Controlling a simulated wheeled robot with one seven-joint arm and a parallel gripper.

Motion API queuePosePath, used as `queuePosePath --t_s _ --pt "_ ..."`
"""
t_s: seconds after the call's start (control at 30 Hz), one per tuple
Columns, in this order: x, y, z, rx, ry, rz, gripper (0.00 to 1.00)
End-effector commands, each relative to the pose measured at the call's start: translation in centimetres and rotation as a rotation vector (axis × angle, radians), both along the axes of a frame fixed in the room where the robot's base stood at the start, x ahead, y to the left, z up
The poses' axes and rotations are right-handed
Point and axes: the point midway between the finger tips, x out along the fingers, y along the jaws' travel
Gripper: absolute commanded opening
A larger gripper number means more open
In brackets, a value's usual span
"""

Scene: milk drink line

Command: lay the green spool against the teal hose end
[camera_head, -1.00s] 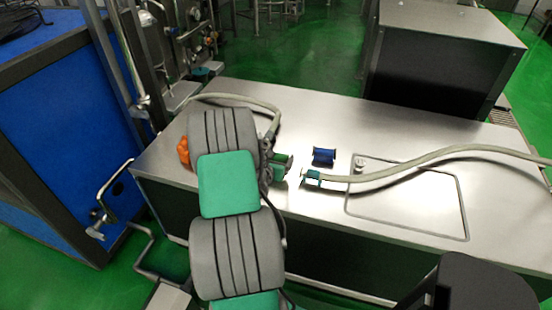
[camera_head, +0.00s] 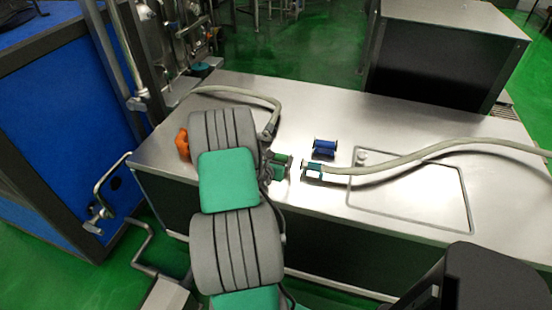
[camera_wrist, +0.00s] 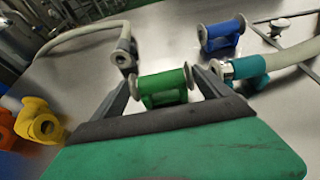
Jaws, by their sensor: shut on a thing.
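The green spool (camera_wrist: 162,86) is held between the fingers of my gripper (camera_wrist: 163,80), its flanges facing left and right in the wrist view. In the head view the green spool (camera_head: 280,159) shows just past my arm. The teal hose end (camera_wrist: 243,70) lies right of the spool, on a pale hose. It also shows in the head view (camera_head: 313,169), with a visible gap between it and the spool. My right finger hides part of that gap in the wrist view. The spool's exact height over the table is unclear.
A blue spool (camera_head: 324,148) lies behind the teal hose end on the steel table (camera_head: 310,235). Another pale hose ends in a grey fitting (camera_wrist: 124,54) at the left. Yellow (camera_wrist: 39,122) and orange (camera_wrist: 6,128) fittings lie further left. A recessed panel (camera_head: 440,205) is at right.

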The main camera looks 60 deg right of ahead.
Motion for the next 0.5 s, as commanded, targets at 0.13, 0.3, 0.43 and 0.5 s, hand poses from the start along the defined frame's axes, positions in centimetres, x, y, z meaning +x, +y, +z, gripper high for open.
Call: queuePosePath --t_s 0.13,0.3,0.43,0.5 --pt "0.04 -0.05 -0.27 -0.002 -0.001 0.001 0.33" --pt "0.05 -0.06 -0.49 -0.003 -0.002 0.001 0.89" --pt "0.04 -0.04 -0.49 -0.002 -0.001 0.001 1.0" --pt "0.03 -0.03 -0.51 -0.001 0.0 0.0 1.0"
